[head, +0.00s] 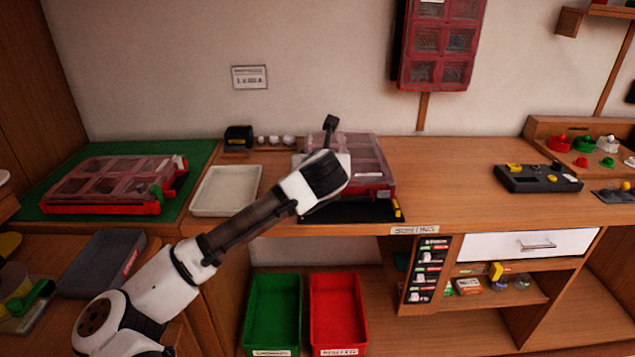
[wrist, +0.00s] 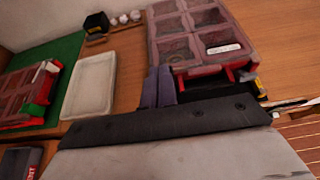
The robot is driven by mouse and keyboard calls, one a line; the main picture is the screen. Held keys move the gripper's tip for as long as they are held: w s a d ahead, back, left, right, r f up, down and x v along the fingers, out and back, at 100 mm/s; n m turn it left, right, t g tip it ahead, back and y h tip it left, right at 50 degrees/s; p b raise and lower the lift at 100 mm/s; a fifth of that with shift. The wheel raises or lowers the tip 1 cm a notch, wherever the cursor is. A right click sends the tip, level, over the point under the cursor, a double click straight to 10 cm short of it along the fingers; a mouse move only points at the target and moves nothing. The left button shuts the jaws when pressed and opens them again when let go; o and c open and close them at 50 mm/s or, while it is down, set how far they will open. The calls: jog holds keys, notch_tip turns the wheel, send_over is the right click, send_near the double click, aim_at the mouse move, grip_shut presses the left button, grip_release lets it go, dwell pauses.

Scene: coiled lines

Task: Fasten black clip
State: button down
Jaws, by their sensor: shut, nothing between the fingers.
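A red case with a clear compartment lid (head: 368,157) lies on a black mat (head: 350,211) at mid-bench; its lid is down. It also shows in the wrist view (wrist: 197,40), with dark parts along its red front edge. A small black piece (wrist: 246,76), perhaps the black clip, is at its front right, beside a yellow piece (wrist: 260,88). I cannot tell whether it is fastened. My gripper (wrist: 159,86) is shut and empty, its fingertips close to the case's front left corner; contact is unclear. In the head view my wrist hides the fingers and the case's left part.
A white tray (head: 226,191) lies left of the case. Another red case (head: 108,184) with a green clip lies on a green mat (head: 196,164). A black device (head: 538,179) is to the right. Green (head: 272,309) and red bins (head: 337,309) are below.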

jog(key=shift+s+r, duration=0.2)
jog(key=shift+r, duration=0.55)
jog(key=shift+s+r, duration=0.2)
jog(key=shift+r, duration=0.5)
jog(key=shift+r, duration=0.1)
